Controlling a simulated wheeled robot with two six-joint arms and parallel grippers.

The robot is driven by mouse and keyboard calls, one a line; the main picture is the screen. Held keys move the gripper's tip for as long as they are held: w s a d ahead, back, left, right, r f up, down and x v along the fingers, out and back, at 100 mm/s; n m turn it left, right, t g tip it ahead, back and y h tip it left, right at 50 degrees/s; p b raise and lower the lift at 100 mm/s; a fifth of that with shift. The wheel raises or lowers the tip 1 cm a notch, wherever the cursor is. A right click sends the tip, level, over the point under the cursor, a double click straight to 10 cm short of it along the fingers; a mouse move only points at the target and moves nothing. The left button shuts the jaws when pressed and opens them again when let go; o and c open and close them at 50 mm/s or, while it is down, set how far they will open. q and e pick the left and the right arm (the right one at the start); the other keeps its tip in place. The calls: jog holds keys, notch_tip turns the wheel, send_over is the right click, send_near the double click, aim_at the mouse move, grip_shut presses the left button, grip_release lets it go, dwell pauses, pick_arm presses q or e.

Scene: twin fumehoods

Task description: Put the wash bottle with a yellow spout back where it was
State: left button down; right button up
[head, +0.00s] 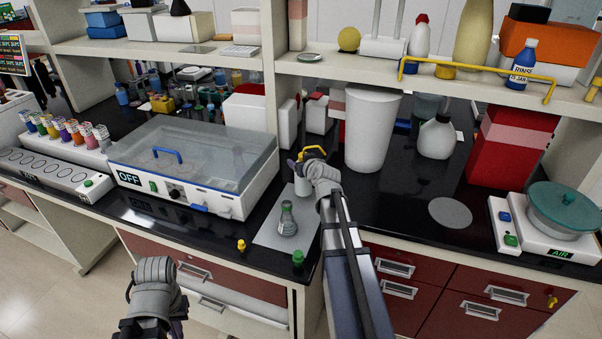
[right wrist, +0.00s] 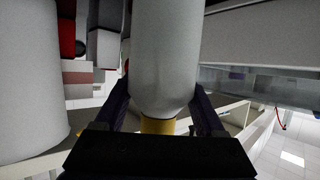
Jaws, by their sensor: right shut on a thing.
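The white wash bottle with a yellow spout (head: 302,186) is upright over the back of the grey mat (head: 268,236), left of the white bin. My right gripper (head: 314,160) is shut on it near the yellow top. Its white body (right wrist: 162,60) and yellow collar (right wrist: 158,126) fill the middle of the right wrist view, between the two dark fingers (right wrist: 162,118). Whether its base touches the surface cannot be told. My left gripper (head: 132,288) is low at left, in front of the drawers; its fingers are mostly hidden behind the wrist.
A flask (head: 287,220) stands on the mat, with a green-capped item (head: 298,258) in front. A tall white bin (head: 371,130) is close right of the bottle. A flat grey disc (head: 450,212) lies on the open right counter. A shelf (head: 440,80) overhangs the back.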

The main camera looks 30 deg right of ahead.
jog(key=shift+f+b, duration=1.3)
jog(key=shift+f, duration=0.35)
jog(key=shift+f, duration=0.2)
jog(key=o, duration=0.8)
jog(key=shift+r, duration=0.1)
jog(key=shift+r, duration=0.2)
jog(key=p+v, duration=0.4)
jog(key=v, duration=0.8)
jog(key=shift+p, duration=0.35)
